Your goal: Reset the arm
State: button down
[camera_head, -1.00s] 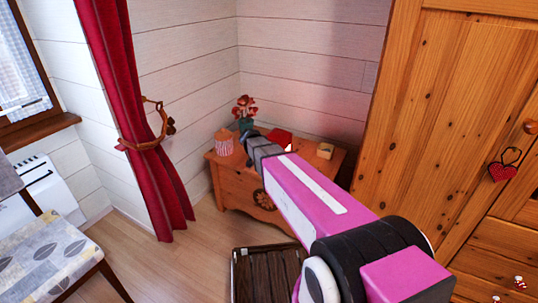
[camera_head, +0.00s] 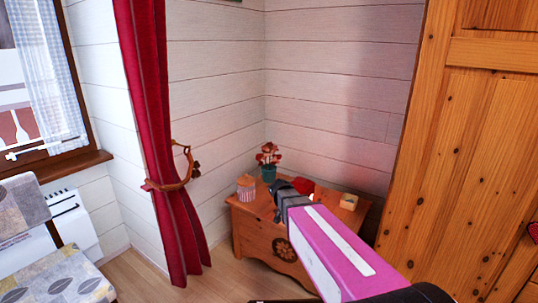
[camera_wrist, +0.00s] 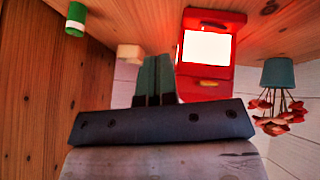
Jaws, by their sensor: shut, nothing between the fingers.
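My arm with its pink link reaches over the wooden chest (camera_head: 262,234) in the corner. My gripper (camera_head: 279,203) is small and partly hidden by my arm in the head view. In the wrist view, which appears upside down, my gripper (camera_wrist: 154,72) shows two dark green fingers pressed together with nothing between them. A red box with a white face (camera_wrist: 208,48) is just beyond the fingers, to their right. It is mostly hidden behind my arm in the head view.
On the chest stand a teal flowerpot with red flowers (camera_head: 269,172), a striped cup (camera_head: 246,188) and a small beige block (camera_head: 349,201). A green cylinder (camera_wrist: 75,20) shows in the wrist view. A wooden wardrobe (camera_head: 460,160), red curtain (camera_head: 150,110) and chair (camera_head: 55,280) flank the chest.

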jog(key=s+d+f+n+g+y, duration=0.2)
jog(key=s+n, duration=0.1)
jog(key=s, duration=0.6)
jog(key=s+d+f+n+g+y, duration=0.2)
jog(key=s+y, duration=0.1)
jog(key=s, duration=0.6)
jog(key=shift+s+d+n+g+y, duration=0.15)
jog(key=shift+s+n+g+y, duration=0.15)
jog(key=shift+s+n, duration=0.1)
